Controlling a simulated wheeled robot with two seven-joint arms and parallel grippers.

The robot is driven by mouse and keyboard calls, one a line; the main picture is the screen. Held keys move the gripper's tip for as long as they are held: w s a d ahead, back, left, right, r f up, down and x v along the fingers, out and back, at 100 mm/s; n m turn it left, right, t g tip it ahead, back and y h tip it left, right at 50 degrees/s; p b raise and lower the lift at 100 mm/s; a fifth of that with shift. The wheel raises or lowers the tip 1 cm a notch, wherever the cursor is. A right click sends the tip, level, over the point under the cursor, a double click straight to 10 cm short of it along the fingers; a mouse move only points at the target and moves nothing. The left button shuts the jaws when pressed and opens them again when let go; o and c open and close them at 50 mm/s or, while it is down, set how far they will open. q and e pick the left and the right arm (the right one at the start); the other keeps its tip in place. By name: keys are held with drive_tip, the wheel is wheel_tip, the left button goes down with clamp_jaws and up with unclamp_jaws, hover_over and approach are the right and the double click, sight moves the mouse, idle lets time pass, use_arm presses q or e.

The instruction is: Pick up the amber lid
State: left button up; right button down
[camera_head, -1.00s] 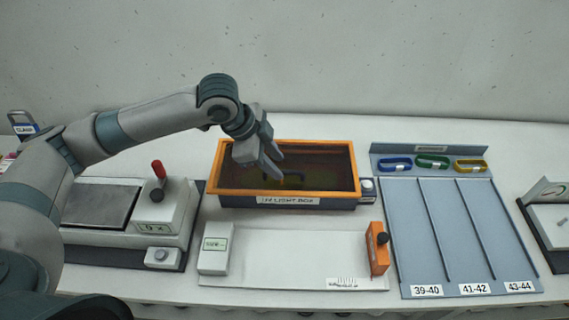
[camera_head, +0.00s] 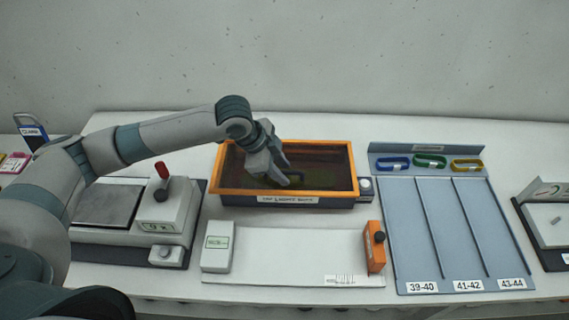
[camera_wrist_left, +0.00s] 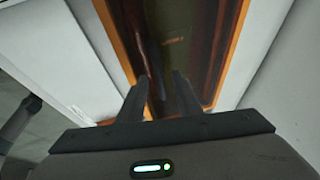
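The amber lid (camera_head: 230,165) has an orange frame around a dark see-through amber panel. It lies on the light box (camera_head: 330,201) at the back middle of the table. A dark handle-like shape (camera_head: 296,178) shows near the panel's middle, partly hidden by my gripper. My left gripper (camera_head: 281,178) points down over the panel. In the left wrist view, its two fingers (camera_wrist_left: 160,96) are apart, with the amber panel (camera_wrist_left: 190,45) beyond them and a dark streak near the gap. I cannot tell whether the fingers touch the lid. My right gripper is out of view.
A device with a red-handled lever (camera_head: 161,183) stands left of the box. In front lies a white mat (camera_head: 290,255) with a white block (camera_head: 217,248) and an orange block (camera_head: 375,248). A grey sorting rack (camera_head: 420,235) with three coloured bands stands right.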

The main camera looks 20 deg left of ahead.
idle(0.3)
use_arm(q)
clamp_jaws()
drive_tip(key=shift+r, duration=0.1)
idle(1.2)
